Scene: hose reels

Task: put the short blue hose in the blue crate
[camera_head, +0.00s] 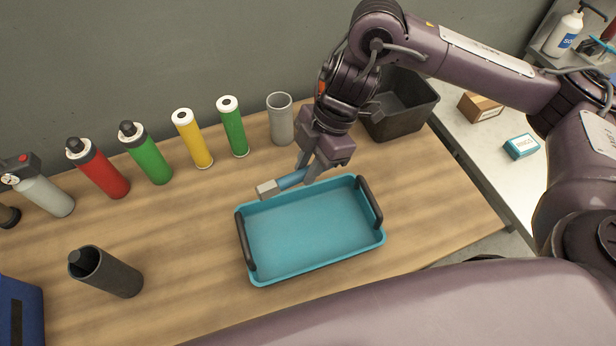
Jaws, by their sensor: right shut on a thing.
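My right gripper (307,172) reaches down from the upper right and is shut on a short blue hose (290,180). The hose is a short blue cylinder with a pale grey end piece (267,189) pointing left. The gripper holds it near the back rim of a shallow teal-blue tray-like crate (252,279) with a black handle at each end. The crate is empty. I cannot tell how high the hose is above the rim. My left gripper is not in view.
Red (99,169), green (146,153) and yellow (193,139) cylinders stand along the back. A grey cup (280,119) and a dark bin (419,110) are nearby. A dark cylinder (107,272) is front left. A dark blue object (20,310) is cut off at the left edge.

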